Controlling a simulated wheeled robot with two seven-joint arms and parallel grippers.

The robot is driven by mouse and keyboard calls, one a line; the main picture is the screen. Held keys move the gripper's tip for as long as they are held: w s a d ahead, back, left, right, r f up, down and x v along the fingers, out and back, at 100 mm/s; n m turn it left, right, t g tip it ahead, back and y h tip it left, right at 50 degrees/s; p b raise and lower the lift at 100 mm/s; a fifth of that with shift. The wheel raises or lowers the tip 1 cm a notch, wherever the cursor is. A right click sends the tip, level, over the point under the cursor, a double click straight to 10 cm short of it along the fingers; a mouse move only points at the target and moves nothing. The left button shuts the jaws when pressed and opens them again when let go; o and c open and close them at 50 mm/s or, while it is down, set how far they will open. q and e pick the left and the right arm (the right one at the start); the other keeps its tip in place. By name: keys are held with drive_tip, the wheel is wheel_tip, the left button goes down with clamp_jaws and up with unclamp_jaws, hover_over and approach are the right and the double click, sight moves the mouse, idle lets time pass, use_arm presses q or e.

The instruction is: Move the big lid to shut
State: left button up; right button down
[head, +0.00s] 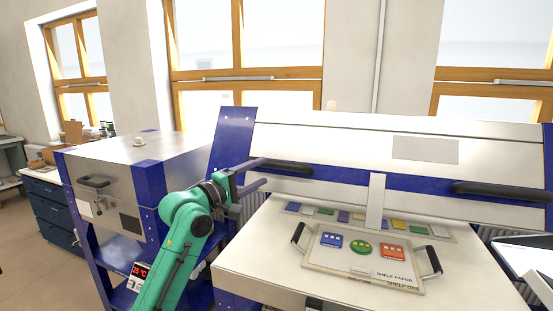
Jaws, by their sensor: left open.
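The big lid (330,141) of the large kiln stands raised and tilted behind the kiln's pale bed (252,262). It is pale metal with a blue band and blue end plates. A black bar handle (290,168) is on its left part and another black handle (490,190) is on its right part. My left gripper (264,172) is open, its fingers pointing right at the left end of the left handle. I cannot tell whether they touch it. My right gripper is not in view.
On the bed lie a shelf board (340,262) with two black handles and coloured pieces, and a strip of coloured tiles (296,210) behind it. A pale upright post (376,200) stands before the lid. A smaller closed kiln (105,170) is at left.

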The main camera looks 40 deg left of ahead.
sight(274, 165)
use_arm(q)
drive_tip(key=w, duration=0.2)
drive_tip(key=w+p, duration=0.1)
drive_tip(key=w, duration=0.1)
drive_tip(key=w+r+p, duration=0.1)
drive_tip(key=w, duration=0.1)
drive_tip(key=shift+d, duration=0.4)
drive_tip(key=shift+w+a+f, duration=0.1)
drive_tip(key=shift+w+f, duration=0.05)
drive_tip(key=shift+w, duration=0.4)
clamp_jaws()
